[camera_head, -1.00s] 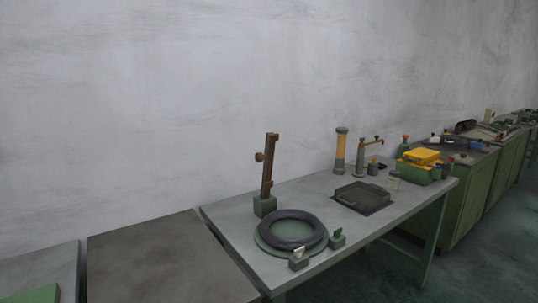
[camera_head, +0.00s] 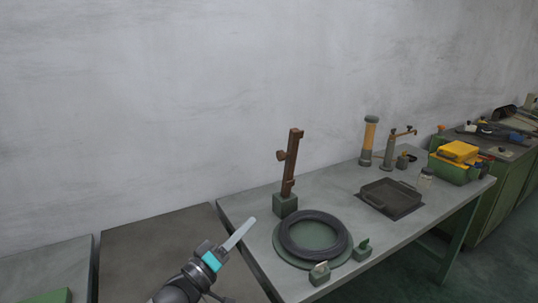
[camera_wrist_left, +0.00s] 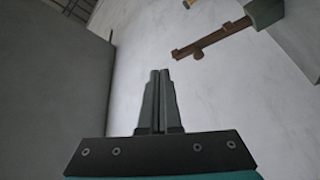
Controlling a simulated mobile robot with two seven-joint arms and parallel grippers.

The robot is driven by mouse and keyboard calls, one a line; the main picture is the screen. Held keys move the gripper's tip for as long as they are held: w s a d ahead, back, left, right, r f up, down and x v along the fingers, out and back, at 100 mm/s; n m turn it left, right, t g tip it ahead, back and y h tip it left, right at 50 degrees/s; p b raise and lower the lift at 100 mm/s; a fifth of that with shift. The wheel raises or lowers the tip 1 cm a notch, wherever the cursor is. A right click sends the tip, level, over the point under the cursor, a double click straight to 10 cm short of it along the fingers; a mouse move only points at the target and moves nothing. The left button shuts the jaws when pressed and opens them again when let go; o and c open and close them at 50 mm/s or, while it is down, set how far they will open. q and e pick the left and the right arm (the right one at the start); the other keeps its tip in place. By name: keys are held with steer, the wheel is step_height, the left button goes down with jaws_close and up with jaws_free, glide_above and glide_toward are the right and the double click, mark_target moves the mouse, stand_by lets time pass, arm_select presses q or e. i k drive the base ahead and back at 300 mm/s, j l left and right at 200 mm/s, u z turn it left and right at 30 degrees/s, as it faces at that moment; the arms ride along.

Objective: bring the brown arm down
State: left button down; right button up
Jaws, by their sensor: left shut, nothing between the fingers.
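The brown arm (camera_head: 291,163) stands nearly upright on a green block (camera_head: 285,204) at the back of the grey table, with a small knob on its left side. A black ring (camera_head: 314,235) lies on a round green plate just in front of it. My left gripper (camera_head: 250,222) is shut and empty, in front and to the left of the brown arm, apart from it. In the left wrist view the shut fingers (camera_wrist_left: 160,75) point up the picture, and the brown arm (camera_wrist_left: 212,40) shows beyond them at the upper right. My right gripper is not in view.
Two small green brackets (camera_head: 319,274) stand at the plate's front edge. A dark square tray (camera_head: 391,198), an orange cylinder (camera_head: 369,140) and a yellow-and-green box (camera_head: 455,161) are further right. A bare brown-grey tabletop (camera_head: 160,262) lies at left.

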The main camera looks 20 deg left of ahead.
mark_target(295, 134)
steer(key=i+j, duration=0.3)
steer(key=i, duration=0.2)
steer(key=i+j, duration=0.25)
steer(key=i, duration=0.25)
